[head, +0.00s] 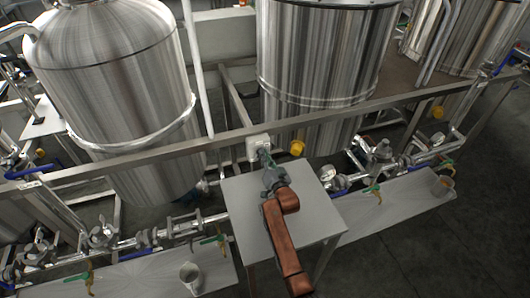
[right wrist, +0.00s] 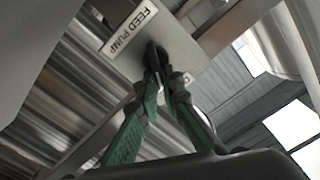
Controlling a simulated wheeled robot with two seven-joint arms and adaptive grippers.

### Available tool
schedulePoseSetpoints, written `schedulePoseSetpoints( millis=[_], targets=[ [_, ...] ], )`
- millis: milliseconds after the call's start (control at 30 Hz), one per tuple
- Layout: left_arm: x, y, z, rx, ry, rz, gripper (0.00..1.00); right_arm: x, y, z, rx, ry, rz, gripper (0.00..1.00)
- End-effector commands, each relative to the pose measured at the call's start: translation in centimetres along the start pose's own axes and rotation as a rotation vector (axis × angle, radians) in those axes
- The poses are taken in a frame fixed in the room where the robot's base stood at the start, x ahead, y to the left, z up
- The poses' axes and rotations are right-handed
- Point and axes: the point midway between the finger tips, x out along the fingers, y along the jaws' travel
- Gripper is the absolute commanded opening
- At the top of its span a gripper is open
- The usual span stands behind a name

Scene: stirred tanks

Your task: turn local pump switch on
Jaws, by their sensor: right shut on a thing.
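The local pump switch is a small pale box (head: 257,141) fixed to the metal rail, above the far edge of a grey table. In the right wrist view its plate (right wrist: 188,52) carries a white label (right wrist: 130,29) reading "FEED PUMP". My right gripper (head: 265,157) reaches up to the front of the box. In the right wrist view its green-sided fingers (right wrist: 166,80) are closed together at a dark knob (right wrist: 152,56) on the plate. The fingertips hide most of the knob, so I cannot tell its setting. My left gripper is not in view.
A grey table (head: 238,208) stands under my right arm. The long metal rail (head: 140,157) runs behind it, with large steel tanks (head: 325,55) beyond. Pipes and valves (head: 105,236) lie on both sides. A cup (head: 190,276) stands at lower left; open floor lies right.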

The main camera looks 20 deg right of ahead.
Motion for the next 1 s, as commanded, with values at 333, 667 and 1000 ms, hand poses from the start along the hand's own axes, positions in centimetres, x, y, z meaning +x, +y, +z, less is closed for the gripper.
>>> schedulePoseSetpoints(
  millis=[333,667,1000],
  targets=[
    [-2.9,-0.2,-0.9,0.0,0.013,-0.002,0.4,0.0,0.4,0.0,0.306,-0.002,0.001,0.0],
    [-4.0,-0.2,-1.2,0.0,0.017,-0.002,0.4,0.0,0.9,0.2,0.491,-0.001,0.0,0.0],
    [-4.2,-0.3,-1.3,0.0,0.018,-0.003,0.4,0.0,1.0,0.4,0.551,-0.003,0.001,0.0]
  ],
)
